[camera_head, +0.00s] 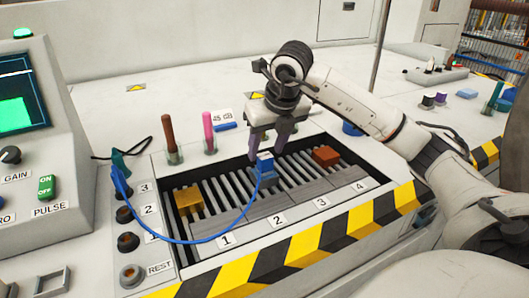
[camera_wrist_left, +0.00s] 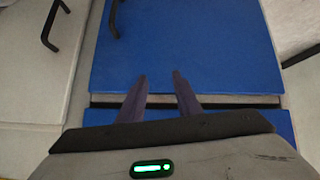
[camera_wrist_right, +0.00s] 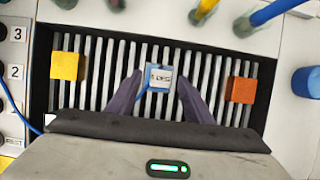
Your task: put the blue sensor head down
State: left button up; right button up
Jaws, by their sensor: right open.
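The blue sensor head (camera_head: 265,163) is a small block with a pale labelled top and a blue cable. It sits on the slatted tray between the yellow block and the red-brown block. In the right wrist view the sensor head (camera_wrist_right: 159,78) lies between and just beyond my fingertips. My right gripper (camera_head: 270,143) is open above it, one finger to each side, and appears apart from it. My left gripper (camera_wrist_left: 161,78) is open and empty in front of a blue panel, and is not in the head view.
A yellow block (camera_head: 188,200) and a red-brown block (camera_head: 326,156) rest on the slats. The blue cable (camera_head: 200,241) loops in front to the socket panel at left. Upright brown and pink handles (camera_head: 208,128) stand behind the tray. A striped edge (camera_head: 300,243) runs along the front.

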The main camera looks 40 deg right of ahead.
jog(key=p+v, duration=0.1)
jog(key=v, duration=0.7)
jog(key=shift+r, duration=0.35)
jog(key=shift+s, duration=0.1)
